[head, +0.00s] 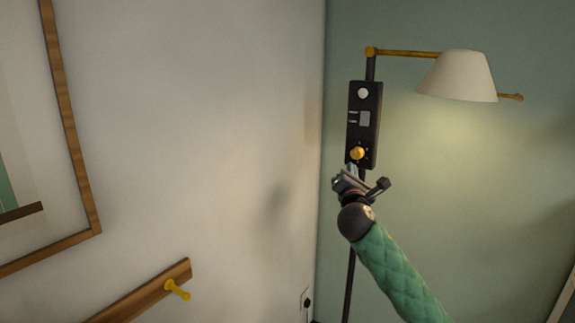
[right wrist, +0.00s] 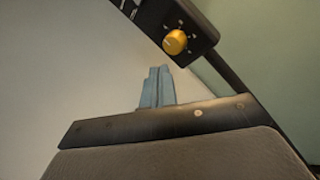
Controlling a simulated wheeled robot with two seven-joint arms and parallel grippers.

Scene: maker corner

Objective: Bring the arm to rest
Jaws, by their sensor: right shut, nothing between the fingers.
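My right arm, in a green quilted sleeve, reaches up from the lower right of the head view. Its gripper (head: 351,172) is raised just below a black control box with a yellow knob. In the right wrist view the right gripper's blue-grey fingers (right wrist: 159,72) are together with nothing between them. The control box (head: 371,98) is fixed on the dark pole of a lamp. The yellow knob (right wrist: 175,42) shows in the right wrist view a little beyond the fingertips, with a gap between. My left gripper is not in view.
The lamp's pale shade (head: 459,77) hangs from a brass arm at upper right, lighting the green wall. A wooden rail (head: 140,293) with a yellow peg (head: 177,290) is on the left wall, below a wood-framed picture or mirror (head: 70,120). Space left of the gripper is clear.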

